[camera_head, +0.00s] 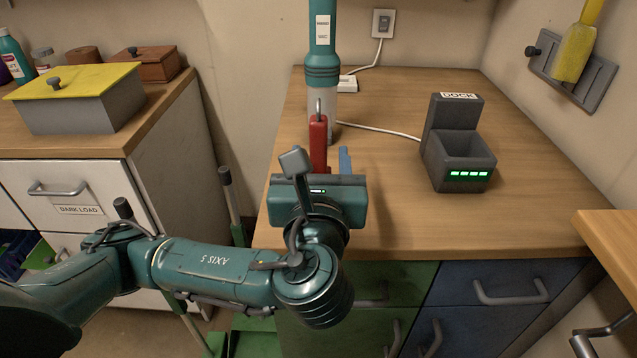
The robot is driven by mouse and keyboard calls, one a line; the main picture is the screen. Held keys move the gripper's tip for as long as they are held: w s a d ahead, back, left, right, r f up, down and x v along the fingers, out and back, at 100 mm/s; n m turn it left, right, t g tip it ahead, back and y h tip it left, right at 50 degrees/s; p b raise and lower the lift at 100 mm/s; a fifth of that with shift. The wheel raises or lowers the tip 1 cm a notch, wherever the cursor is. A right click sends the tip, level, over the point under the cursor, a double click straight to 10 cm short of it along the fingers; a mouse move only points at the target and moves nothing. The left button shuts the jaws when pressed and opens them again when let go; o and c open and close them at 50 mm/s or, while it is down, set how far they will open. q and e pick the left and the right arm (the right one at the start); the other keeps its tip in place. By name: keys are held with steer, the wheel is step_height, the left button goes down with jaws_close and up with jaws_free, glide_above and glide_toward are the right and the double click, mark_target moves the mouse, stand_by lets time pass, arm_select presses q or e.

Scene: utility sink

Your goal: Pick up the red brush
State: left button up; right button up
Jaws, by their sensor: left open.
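The red brush (318,146) is on the wooden counter, just beyond my left gripper, with a grey loop at its top end. Its lower part is hidden behind the gripper. A blue item (345,161) is close to its right. My left gripper (318,180) comes in from the left over the counter's front left part, pointing away from the camera toward the red brush. It is open. Its fingers are mostly hidden behind its own body, so I cannot tell whether they are beside or around the brush. My right gripper is not in view.
A tall teal cylinder (322,65) stands behind the brush. A grey dock (457,165) with green lights is to the right, with a white cable near it. A grey box with yellow lid (75,95) is on the left cabinet.

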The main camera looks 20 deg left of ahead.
arm_select(q)
steer(key=shift+x, duration=2.8)
steer(key=shift+a, duration=0.1)
steer(key=shift+c, duration=0.3)
jaws_close()
